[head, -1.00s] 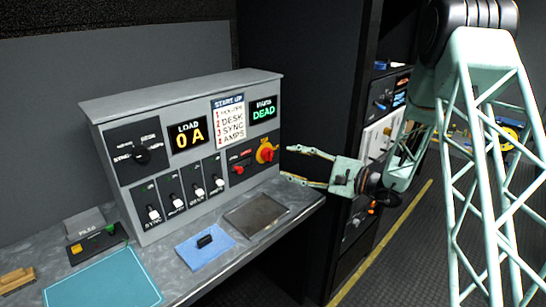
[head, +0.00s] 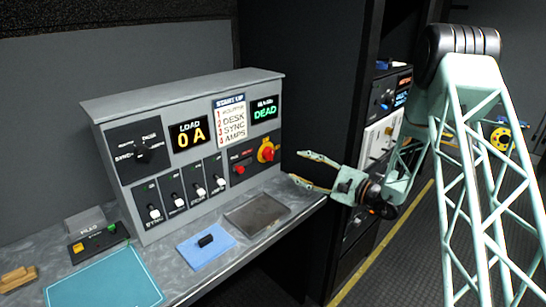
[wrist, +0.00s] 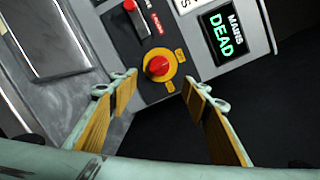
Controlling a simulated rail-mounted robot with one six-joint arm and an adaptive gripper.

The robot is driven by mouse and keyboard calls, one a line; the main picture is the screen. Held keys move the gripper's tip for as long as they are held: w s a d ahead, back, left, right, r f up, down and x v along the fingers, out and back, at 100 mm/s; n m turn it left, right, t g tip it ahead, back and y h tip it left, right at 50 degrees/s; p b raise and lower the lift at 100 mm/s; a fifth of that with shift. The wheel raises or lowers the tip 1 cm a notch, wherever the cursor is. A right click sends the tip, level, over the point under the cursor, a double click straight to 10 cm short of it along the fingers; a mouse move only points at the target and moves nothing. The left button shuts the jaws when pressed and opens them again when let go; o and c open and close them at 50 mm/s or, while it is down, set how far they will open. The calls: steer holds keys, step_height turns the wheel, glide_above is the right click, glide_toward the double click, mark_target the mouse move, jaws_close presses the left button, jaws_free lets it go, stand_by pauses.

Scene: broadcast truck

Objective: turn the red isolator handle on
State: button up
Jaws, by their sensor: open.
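The red isolator handle (head: 267,152) sits on a round yellow plate at the right end of the grey console's front. In the wrist view the red handle (wrist: 158,66) shows on its yellow plate (wrist: 173,78), beyond and between my fingertips. My gripper (head: 303,168) is open and empty, to the right of the handle and apart from it. In the wrist view my gripper (wrist: 160,88) shows both fingers spread. The mains display (head: 264,110) above the handle reads DEAD, and it also shows in the wrist view (wrist: 222,33).
A smaller red control (head: 239,169) is left of the handle. A load display (head: 188,135) reads 0 A. A dark tray (head: 257,214) and a blue cloth (head: 206,246) with a black object lie on the desk. An equipment rack (head: 385,120) stands behind my arm.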

mark_target(273, 155)
steer(key=shift+b+x, duration=0.8)
steer(key=shift+x, duration=5.95)
steer(key=c, duration=0.9)
steer(key=shift+o, duration=0.2)
